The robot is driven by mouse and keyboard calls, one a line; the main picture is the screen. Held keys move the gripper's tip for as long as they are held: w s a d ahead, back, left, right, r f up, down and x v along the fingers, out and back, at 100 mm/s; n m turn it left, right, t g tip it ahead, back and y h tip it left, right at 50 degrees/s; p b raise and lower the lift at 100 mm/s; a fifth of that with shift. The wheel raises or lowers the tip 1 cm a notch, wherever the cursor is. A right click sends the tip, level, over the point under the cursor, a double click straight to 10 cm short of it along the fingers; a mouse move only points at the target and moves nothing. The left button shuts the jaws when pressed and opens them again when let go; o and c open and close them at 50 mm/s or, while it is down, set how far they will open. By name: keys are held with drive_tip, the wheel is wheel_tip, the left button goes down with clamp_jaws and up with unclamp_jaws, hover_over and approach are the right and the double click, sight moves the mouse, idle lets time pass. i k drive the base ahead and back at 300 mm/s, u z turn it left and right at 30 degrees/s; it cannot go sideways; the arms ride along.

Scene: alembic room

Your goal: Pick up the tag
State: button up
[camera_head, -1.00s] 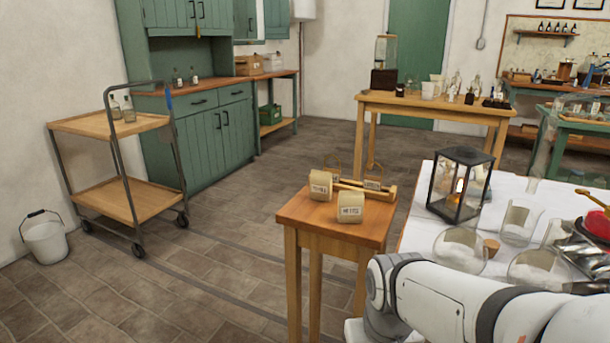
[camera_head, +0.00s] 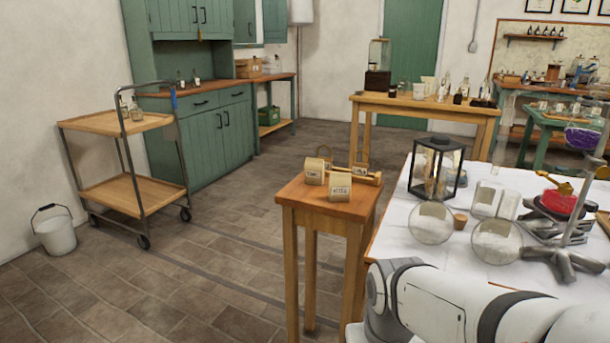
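I cannot tell for sure which thing is the tag. On the small wooden table (camera_head: 296,193) sit cream lettered pieces: a left one (camera_head: 314,171), a front one (camera_head: 340,187) and one at the back right (camera_head: 359,171). Their lettering is too small to read. My white arm crosses the bottom right, but my gripper is out of view.
A white-covered table (camera_head: 395,235) at right holds a black lantern (camera_head: 436,168), glass flasks (camera_head: 431,223) and a metal stand (camera_head: 565,262). A wooden cart (camera_head: 130,195) and a bucket (camera_head: 57,236) stand at left. The tiled floor between cart and small table is clear.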

sight(328, 162)
drive_tip(key=z, duration=0.05)
drive_tip(key=k, duration=0.6)
drive_tip(key=u, duration=1.35)
drive_tip(key=i, duration=2.4)
drive_tip(key=z, duration=1.75)
